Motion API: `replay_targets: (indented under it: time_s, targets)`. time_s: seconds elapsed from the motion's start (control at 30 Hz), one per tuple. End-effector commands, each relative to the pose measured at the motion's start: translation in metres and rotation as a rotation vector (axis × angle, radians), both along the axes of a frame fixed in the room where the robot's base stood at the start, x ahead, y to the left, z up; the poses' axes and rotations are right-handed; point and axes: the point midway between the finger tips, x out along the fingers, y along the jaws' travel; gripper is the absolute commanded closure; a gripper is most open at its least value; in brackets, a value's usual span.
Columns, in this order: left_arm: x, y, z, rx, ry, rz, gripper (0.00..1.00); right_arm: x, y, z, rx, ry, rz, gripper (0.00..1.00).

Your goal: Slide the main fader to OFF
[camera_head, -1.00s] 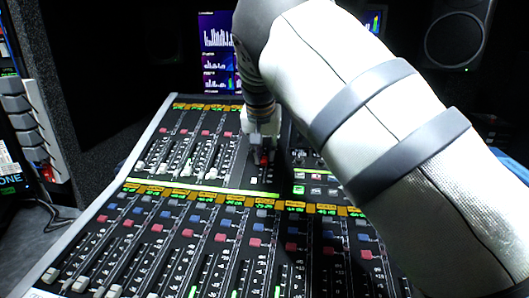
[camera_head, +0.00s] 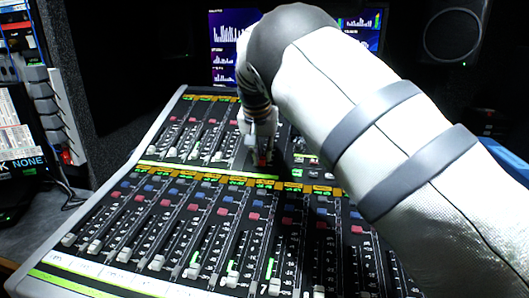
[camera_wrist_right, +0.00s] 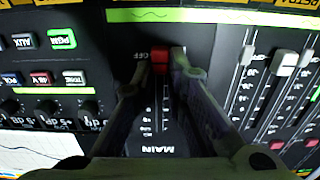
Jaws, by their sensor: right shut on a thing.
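The main fader's red cap (camera_wrist_right: 159,54) is in the wrist view, at the end of its slot by the green strip, level with the OFF lettering (camera_wrist_right: 144,55). The MAIN label is at the slot's other end. My right gripper (camera_wrist_right: 160,62) has one finger on each side of the cap and is shut on it. In the head view my right gripper (camera_head: 262,140) reaches down to the console, with the red cap (camera_head: 262,158) just below its fingertips. My arm hides part of the console. My left gripper is not in view.
The mixing console (camera_head: 150,160) carries rows of other faders and coloured buttons. In the wrist view, white fader caps (camera_wrist_right: 285,62) stand to the right, and buttons (camera_wrist_right: 62,39) and knobs to the left. Screens and a speaker (camera_head: 453,36) stand behind.

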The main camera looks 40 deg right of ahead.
Motion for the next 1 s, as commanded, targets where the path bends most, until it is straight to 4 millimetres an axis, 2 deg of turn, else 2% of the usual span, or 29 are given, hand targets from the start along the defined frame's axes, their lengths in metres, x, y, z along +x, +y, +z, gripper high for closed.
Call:
replay_targets:
  time_s: [0.03, 0.23, 0.27, 0.3, 0.33, 0.63, 0.77, 1.0]
  targets:
    - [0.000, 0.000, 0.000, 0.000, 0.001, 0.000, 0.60, -0.003, 0.004, -0.005, 0.011, 0.015, 0.000, 1.00]
    - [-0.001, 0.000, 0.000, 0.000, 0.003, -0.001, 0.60, -0.003, 0.004, -0.007, 0.013, 0.019, 0.000, 1.00]
    - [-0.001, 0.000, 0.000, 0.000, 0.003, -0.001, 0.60, -0.003, 0.004, -0.007, 0.014, 0.019, 0.000, 0.80]
    - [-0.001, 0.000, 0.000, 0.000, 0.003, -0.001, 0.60, -0.003, 0.004, -0.007, 0.014, 0.018, 0.001, 0.71]
    - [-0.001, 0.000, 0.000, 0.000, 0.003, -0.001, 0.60, -0.003, 0.004, -0.007, 0.013, 0.017, 0.000, 0.67]
    - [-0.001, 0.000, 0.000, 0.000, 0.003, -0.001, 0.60, -0.002, 0.003, -0.002, 0.009, 0.010, 0.000, 0.67]
    - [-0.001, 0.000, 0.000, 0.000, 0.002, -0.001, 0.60, -0.006, 0.009, 0.018, 0.008, 0.007, 0.001, 0.67]
    - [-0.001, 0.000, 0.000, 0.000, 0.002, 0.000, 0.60, -0.022, 0.029, 0.078, 0.008, 0.009, 0.001, 0.67]
